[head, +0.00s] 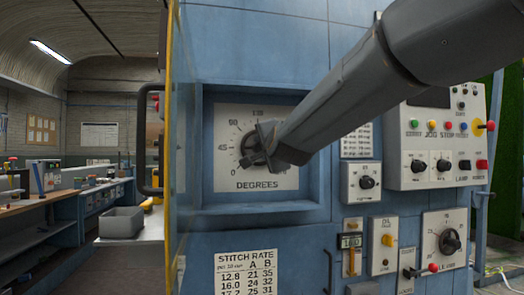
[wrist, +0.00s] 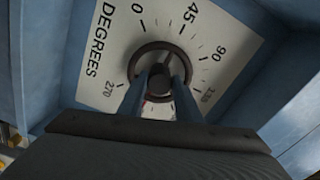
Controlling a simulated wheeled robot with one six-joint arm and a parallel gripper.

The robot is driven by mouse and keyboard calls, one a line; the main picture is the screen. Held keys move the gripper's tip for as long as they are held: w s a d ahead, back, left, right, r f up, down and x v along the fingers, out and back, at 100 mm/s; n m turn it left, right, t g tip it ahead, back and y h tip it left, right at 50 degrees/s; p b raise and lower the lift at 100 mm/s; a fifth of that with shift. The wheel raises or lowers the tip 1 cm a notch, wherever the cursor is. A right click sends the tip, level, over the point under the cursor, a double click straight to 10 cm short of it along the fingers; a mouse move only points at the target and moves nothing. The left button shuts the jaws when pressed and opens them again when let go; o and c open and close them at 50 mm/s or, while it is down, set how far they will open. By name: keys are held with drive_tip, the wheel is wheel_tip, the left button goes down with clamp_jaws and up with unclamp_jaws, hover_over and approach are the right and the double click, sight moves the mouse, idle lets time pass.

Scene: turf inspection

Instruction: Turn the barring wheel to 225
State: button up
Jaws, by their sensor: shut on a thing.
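The barring wheel (head: 248,148) is a small dark wheel on a white dial plate (head: 226,178) marked DEGREES, recessed in a blue machine front. In the wrist view the wheel (wrist: 153,47) shows as a dark ring around a hub. My gripper (head: 266,146) reaches in from the upper right and covers the dial's right side. In the wrist view my gripper (wrist: 158,80) has its two fingers on either side of a dark round part at the wheel's middle, shut on it. Marks 0, 45, 90 and 270 are readable; the wheel's pointer and the 225 mark are hidden or unclear.
A control box (head: 435,140) with buttons and knobs is right of the dial. A smaller knob panel (head: 362,182) sits below my arm. A dark handle (head: 150,142) and a yellow edge (head: 176,70) stand left. The recess frame surrounds the dial closely.

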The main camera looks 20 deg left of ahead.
drive_tip(key=o, duration=1.1)
drive_tip(key=shift+s, duration=0.1)
drive_tip(key=shift+b+v, duration=0.5)
drive_tip(key=shift+v, duration=3.35)
